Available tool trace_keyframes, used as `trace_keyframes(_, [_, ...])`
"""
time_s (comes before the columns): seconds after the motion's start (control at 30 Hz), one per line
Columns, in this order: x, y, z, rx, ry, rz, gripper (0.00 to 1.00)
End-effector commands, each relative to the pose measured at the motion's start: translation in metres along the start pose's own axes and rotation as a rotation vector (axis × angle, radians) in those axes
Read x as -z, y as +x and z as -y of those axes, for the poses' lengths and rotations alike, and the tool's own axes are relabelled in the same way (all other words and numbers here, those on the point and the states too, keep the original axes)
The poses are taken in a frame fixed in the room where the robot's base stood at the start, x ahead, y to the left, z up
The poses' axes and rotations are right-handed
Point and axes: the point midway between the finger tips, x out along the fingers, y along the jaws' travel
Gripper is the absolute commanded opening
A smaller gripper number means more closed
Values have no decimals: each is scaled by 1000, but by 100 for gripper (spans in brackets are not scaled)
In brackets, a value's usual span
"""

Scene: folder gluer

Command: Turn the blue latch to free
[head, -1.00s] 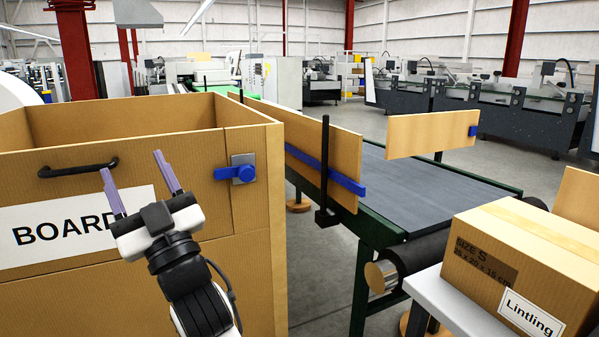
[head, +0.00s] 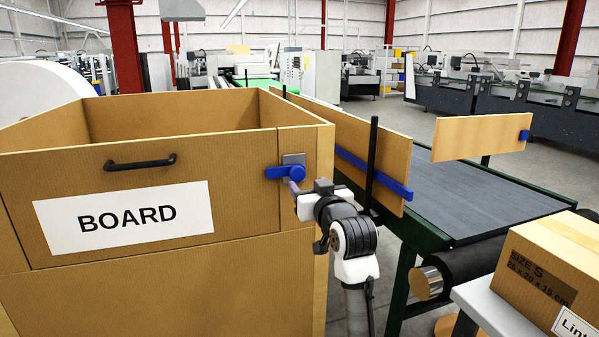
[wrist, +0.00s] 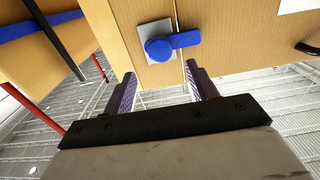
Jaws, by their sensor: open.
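The blue latch (head: 285,173) is on a grey plate near the top right corner of the cardboard-coloured bin marked BOARD (head: 130,240). Its lever lies level, pointing left from the round pivot across the seam between door panel and corner post. In the wrist view the latch (wrist: 172,44) appears with its lever pointing right. My gripper (head: 296,187) is just below and in front of the latch in the head view, partly hidden by its own body. In the wrist view my gripper (wrist: 160,70) is open, its two purple fingers apart and the latch beyond their tips. Nothing is between the fingers.
A black handle (head: 140,162) is on the bin's front panel. To the right stand a conveyor (head: 460,195) with board guides, a blue rail (head: 375,174) and a black post (head: 372,150). A box (head: 550,265) sits on a pale stand at the lower right.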

Motion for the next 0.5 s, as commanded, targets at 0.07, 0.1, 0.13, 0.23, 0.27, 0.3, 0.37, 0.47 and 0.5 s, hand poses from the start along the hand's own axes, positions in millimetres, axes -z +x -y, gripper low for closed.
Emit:
trace_keyframes(0.07, [3, 19, 0, 1, 1, 2, 58])
trace_keyframes(0.1, [2, 27, 0, 0, 1, 2, 58])
trace_keyframes(0.13, [3, 33, 0, 1, 1, 1, 58])
trace_keyframes(0.23, [2, 50, 1, 1, 0, 1, 58])
trace_keyframes(0.27, [2, 55, 1, 1, 1, 1, 58])
trace_keyframes(0.3, [2, 60, 0, 0, 0, 0, 58])
trace_keyframes(0.37, [2, 66, 0, 0, 0, 0, 58])
trace_keyframes(0.47, [1, 73, 0, -1, -1, -1, 58])
trace_keyframes(0.5, [1, 75, 0, 0, -1, -1, 58])
